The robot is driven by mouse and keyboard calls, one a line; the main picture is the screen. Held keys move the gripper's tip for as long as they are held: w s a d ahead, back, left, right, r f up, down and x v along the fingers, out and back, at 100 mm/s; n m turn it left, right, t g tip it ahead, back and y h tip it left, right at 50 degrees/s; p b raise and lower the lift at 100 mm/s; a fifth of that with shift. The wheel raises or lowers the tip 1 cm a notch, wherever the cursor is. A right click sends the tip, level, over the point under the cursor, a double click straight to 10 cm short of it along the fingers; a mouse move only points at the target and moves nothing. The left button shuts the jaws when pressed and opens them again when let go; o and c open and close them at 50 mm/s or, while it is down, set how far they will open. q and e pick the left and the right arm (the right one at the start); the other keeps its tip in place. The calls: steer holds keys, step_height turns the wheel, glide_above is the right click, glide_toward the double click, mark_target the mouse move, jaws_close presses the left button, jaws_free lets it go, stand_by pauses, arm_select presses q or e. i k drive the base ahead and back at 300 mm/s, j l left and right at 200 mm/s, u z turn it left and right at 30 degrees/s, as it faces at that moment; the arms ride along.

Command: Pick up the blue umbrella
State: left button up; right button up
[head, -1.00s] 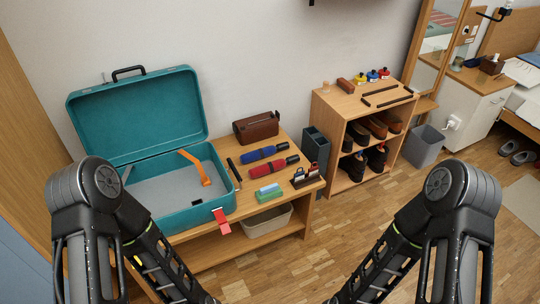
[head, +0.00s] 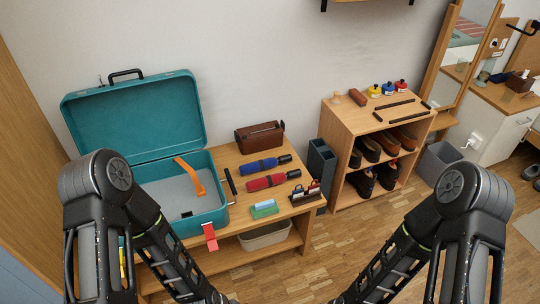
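The blue umbrella (head: 260,166) is folded, with a black handle at its right end. It lies on the wooden bench (head: 228,157), just behind a red folded umbrella (head: 268,181) and in front of a brown bag. Both my arms come up from the bottom of the head view, well short of the umbrella. Both grippers lie outside the picture, so their fingers do not show.
An open teal suitcase (head: 130,120) stands on the bench at left. A brown bag (head: 260,136), a green-blue block (head: 264,208) and a small brush holder (head: 306,194) are near the umbrellas. A shoe shelf (head: 345,130) stands at right; floor is clear in front.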

mark_target(261, 164)
steer(key=i+l, duration=0.2)
steer(key=l, duration=0.15)
steer(key=i+l+u, duration=0.15)
steer(key=i+l, duration=0.25)
steer(key=l, duration=0.25)
steer(key=i+l+u, duration=0.1)
steer(key=l, duration=0.25)
steer(key=i+l+u, duration=0.1)
steer(key=i+l, duration=0.35)
steer(key=l, duration=0.3)
steer(key=i+l+u, duration=0.1)
steer(key=l, duration=0.25)
steer(key=i+l, duration=0.25)
steer(key=l, duration=0.15)
steer(key=i+l+u, duration=0.1)
steer(key=i+j, duration=0.25)
steer(key=i, duration=0.15)
